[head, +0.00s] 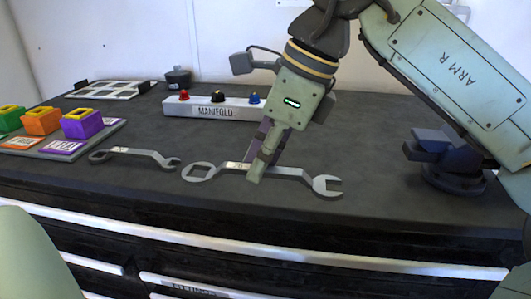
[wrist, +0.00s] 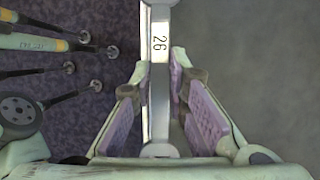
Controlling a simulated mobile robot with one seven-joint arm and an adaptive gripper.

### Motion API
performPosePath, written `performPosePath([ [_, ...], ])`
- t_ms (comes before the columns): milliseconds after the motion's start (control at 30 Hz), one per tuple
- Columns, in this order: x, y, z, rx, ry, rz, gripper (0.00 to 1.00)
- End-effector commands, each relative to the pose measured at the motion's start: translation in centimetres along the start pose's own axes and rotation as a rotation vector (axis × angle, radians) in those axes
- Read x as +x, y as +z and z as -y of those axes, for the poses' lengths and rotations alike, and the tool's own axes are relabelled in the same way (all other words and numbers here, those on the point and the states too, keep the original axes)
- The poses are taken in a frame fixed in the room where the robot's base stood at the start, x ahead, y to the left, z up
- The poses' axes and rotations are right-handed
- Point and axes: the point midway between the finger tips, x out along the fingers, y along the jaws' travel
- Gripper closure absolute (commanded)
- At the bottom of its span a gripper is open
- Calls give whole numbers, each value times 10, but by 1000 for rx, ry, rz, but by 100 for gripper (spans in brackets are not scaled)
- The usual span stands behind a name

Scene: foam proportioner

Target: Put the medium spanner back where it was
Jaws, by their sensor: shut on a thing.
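My gripper (head: 258,168) points down over the dark worktop and is shut on the handle of a silver spanner (head: 292,172). This spanner has a ring end at the left and an open jaw at the right. In the wrist view the held spanner (wrist: 160,52) runs between the purple finger pads of my gripper (wrist: 158,82), and its handle is marked 26. It is at or just above the worktop; I cannot tell if it touches. A second, smaller-looking spanner (head: 134,153) lies to its left. Part of the held handle is hidden behind my fingers.
A white manifold block (head: 213,110) with red, black and blue knobs stands behind the spanners. Green, orange and purple blocks (head: 82,124) stand on a labelled board at the left. A dark blue vise-like fixture (head: 443,150) is at the right. The worktop between is clear.

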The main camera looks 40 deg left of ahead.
Motion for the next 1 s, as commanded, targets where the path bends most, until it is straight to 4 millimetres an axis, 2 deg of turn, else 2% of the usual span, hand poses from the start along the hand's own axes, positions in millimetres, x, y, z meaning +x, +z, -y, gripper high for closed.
performPosePath([
  [100,1,5,32,2,2,3,100],
  [300,7,6,65,1,0,2,100],
  [467,12,4,70,0,1,0,100],
  [700,39,-7,70,0,2,1,100],
  [1000,43,-8,70,0,-1,0,100],
])
